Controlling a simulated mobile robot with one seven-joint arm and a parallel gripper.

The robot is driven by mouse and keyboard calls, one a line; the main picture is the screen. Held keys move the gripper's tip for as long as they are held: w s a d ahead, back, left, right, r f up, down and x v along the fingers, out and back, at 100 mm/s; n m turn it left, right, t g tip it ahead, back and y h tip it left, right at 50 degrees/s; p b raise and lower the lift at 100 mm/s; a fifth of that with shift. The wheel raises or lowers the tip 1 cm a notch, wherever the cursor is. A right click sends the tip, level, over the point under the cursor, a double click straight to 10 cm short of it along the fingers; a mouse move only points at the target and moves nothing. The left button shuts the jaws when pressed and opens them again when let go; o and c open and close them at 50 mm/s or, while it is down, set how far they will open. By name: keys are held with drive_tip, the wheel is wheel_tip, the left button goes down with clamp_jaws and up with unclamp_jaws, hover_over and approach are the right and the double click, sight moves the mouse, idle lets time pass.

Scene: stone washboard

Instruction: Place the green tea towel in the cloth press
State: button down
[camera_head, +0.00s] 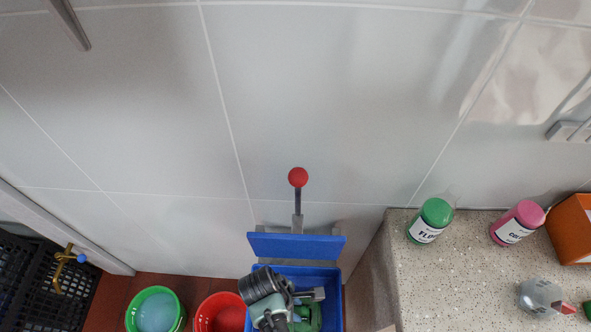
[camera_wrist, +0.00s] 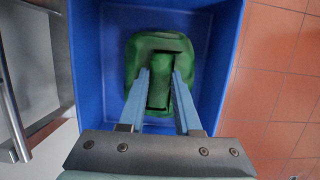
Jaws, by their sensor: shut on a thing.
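The green tea towel (camera_wrist: 160,50) lies crumpled inside the blue cloth press (camera_wrist: 228,30), seen from above in the wrist view. My gripper (camera_wrist: 159,82) reaches down into the press, its two fingers shut on a fold of the towel. In the head view, the blue press (camera_head: 338,300) stands at the bottom centre, with a blue plate (camera_head: 290,246) and a red-knobbed lever (camera_head: 298,178) above it. My gripper (camera_head: 300,322) is over the press there, and a bit of green towel (camera_head: 314,317) shows beside it. The arm hides much of the press's inside.
A green bucket (camera_head: 180,318) and a red bucket (camera_head: 210,305) stand left of the press. A black crate (camera_head: 82,275) is further left.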

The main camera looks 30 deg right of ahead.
drive_tip(key=shift+f, duration=0.55)
drive_tip(key=shift+f, duration=0.1)
drive_tip(key=c, duration=0.6)
unclamp_jaws()
drive_tip(key=p+v, duration=0.2)
drive_tip(key=v, duration=1)
